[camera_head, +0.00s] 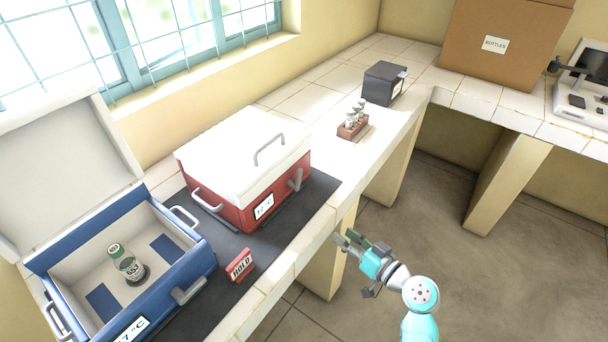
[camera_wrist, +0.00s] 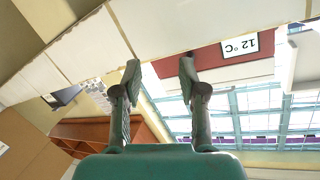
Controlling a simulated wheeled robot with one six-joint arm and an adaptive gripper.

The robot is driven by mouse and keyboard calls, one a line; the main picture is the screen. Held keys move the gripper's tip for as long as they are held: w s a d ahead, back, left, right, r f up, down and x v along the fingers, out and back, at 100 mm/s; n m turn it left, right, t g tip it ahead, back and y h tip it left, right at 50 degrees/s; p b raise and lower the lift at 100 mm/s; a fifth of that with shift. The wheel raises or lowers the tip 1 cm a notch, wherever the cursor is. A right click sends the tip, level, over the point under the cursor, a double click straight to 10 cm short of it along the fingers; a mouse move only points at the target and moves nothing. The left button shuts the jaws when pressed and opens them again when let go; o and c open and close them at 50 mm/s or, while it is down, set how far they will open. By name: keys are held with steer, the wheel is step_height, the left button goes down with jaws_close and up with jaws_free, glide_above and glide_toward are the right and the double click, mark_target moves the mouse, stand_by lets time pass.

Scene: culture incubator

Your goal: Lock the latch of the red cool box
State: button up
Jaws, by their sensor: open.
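The red cool box (camera_head: 236,196) stands on a dark mat on the counter, with its white lid (camera_head: 240,150) down. Its grey latch (camera_head: 296,181) is on the front face, right of the 12 °C label (camera_head: 264,207). Whether the latch is engaged I cannot tell. In the wrist view, the red front (camera_wrist: 205,62) and the label (camera_wrist: 240,45) appear upside down beyond the fingers. My gripper (camera_head: 350,242) is open and empty, in front of the counter edge, apart from the box and lower right of it. It also shows in the wrist view (camera_wrist: 160,70).
An open blue cool box (camera_head: 190,262) with a bottle (camera_head: 127,263) inside stands at left. A red HOLD sign (camera_head: 240,265) is on the mat. A vial rack (camera_head: 352,127) and a dark box (camera_head: 384,83) stand farther right. The floor right of the counter is clear.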

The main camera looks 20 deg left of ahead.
mark_target(301, 174)
steer(key=w+a+r+n+g+y, duration=0.2)
steer(key=w+r, duration=0.1)
steer(key=r, duration=0.3)
steer(key=w+a+r+n+g+y, duration=0.1)
steer(key=w+a+r+n+y, duration=0.15)
steer(key=r, duration=0.25)
steer(key=shift+h, duration=0.35)
steer(key=x, duration=1)
steer(key=shift+s+a, duration=0.15)
steer(key=shift+a, duration=0.1)
jaws_close()
